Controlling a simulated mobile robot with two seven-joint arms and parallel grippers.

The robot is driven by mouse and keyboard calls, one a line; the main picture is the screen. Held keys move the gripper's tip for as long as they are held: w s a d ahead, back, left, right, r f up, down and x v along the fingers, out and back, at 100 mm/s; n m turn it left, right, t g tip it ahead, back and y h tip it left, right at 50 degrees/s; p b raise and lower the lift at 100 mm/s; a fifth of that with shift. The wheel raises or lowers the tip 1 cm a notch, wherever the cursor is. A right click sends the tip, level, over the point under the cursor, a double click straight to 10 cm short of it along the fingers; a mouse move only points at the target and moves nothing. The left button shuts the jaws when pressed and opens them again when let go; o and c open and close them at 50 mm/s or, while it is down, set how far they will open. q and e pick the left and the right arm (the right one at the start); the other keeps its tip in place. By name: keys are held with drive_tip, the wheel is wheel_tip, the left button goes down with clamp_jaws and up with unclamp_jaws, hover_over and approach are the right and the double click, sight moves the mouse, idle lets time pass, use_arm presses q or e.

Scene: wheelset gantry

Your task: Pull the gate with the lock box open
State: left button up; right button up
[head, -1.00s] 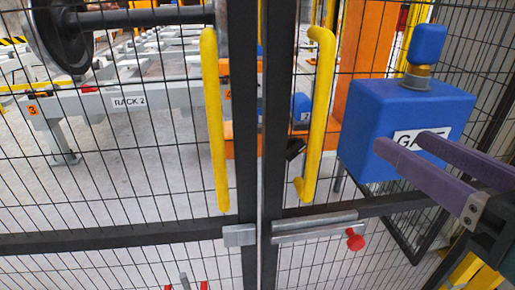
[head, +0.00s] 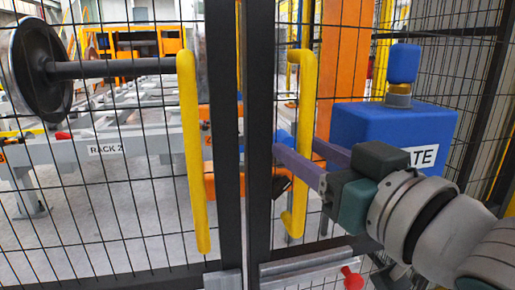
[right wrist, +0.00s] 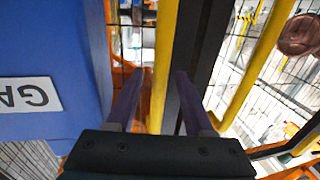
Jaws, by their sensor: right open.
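The blue lock box (head: 375,125), labelled in white and partly hidden by my right arm, is at the right gate leaf; it fills the left of the right wrist view (right wrist: 50,120). That leaf has a dark frame (head: 259,140) and a yellow handle (head: 305,85). My right gripper (head: 298,146) is open, its purple fingers at the handle's height. In the right wrist view the handle (right wrist: 164,50) runs between the open fingers (right wrist: 158,85); contact cannot be told. The sliding bolt (head: 305,268) with a red knob (head: 352,279) sits low. My left gripper is not in view.
The left gate leaf has its own yellow handle (head: 190,130), and the two leaves stand side by side. Behind the mesh are a grey rack labelled RACK 2 (head: 108,150) and a wheelset (head: 38,70). An orange post (head: 345,60) stands behind the right leaf.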

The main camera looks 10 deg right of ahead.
drive_tip(key=shift+w, duration=0.35)
drive_tip(key=shift+c, duration=0.4)
clamp_jaws()
idle(0.9)
